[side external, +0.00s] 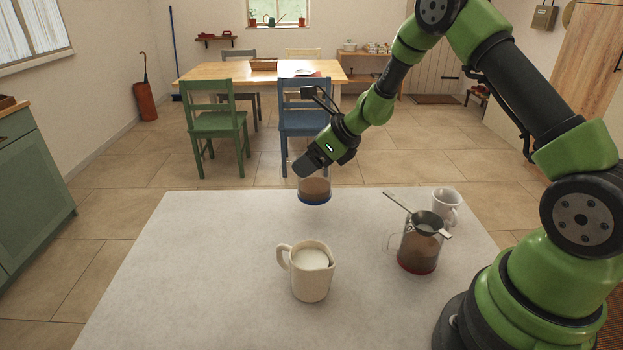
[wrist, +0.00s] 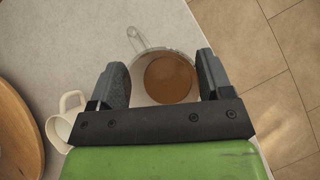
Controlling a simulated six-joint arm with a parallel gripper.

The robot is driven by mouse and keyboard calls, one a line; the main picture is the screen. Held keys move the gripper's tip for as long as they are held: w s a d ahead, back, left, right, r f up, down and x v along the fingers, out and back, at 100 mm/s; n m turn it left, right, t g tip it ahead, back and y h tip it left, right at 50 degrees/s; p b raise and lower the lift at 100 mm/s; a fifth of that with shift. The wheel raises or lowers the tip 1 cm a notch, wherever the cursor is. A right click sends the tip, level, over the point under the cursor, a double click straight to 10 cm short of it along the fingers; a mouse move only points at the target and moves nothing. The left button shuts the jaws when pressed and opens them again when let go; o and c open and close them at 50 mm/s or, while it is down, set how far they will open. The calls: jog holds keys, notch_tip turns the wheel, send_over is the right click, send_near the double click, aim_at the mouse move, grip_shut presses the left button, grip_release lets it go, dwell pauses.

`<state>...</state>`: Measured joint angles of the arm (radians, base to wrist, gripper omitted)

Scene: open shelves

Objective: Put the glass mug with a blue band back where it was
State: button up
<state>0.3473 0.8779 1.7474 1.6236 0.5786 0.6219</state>
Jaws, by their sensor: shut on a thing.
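The glass mug with a blue band (side external: 315,190) holds brown liquid and looks upright near the far edge of the table. My gripper (side external: 303,166) is shut on it from above, one finger on each side. In the wrist view the mug (wrist: 170,80) sits between both fingers (wrist: 162,72), its clear handle pointing up and left. I cannot tell whether its base touches the table (side external: 220,255) or hangs just above it.
A cream jug of white liquid (side external: 312,274) stands front middle. A round wooden thing (wrist: 18,130) shows at the wrist view's left. The table's left side is clear.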

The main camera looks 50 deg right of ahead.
jog(key=shift+f, duration=2.1)
jog(key=shift+f, duration=0.1)
jog(key=o, duration=1.7)
jog(key=shift+o, duration=0.2)
